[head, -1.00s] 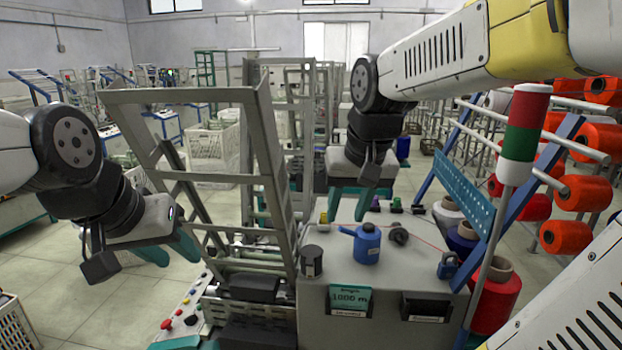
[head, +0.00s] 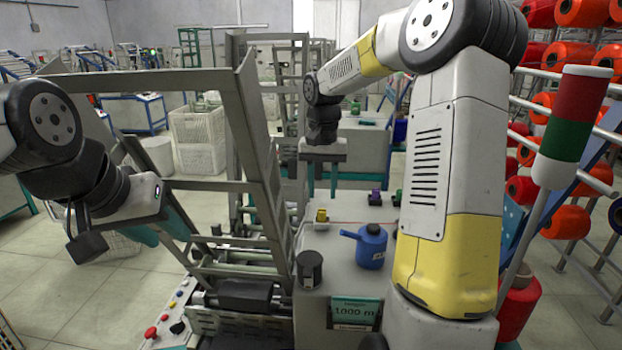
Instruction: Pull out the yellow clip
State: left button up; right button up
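The small yellow clip (head: 321,215) stands on the grey machine top (head: 325,245), behind a black cylinder. My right gripper (head: 322,192) hangs with its two teal fingers pointing down and apart, empty. In the picture its fingertips are just above the yellow clip; I cannot tell the exact gap in depth. My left gripper (head: 165,228) is at the left, beside the grey frame, with its teal fingers apart and nothing between them. It is well away from the clip.
A blue oil can (head: 371,248) and a black cylinder (head: 309,270) stand on the machine top. A purple clip (head: 375,197) and a green clip (head: 397,198) are right of the yellow one. A slanted grey frame (head: 262,160) rises at the left.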

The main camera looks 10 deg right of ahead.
aim_at(322, 210)
jog(key=shift+f, duration=3)
grip_shut()
jog(key=shift+r, duration=2.25)
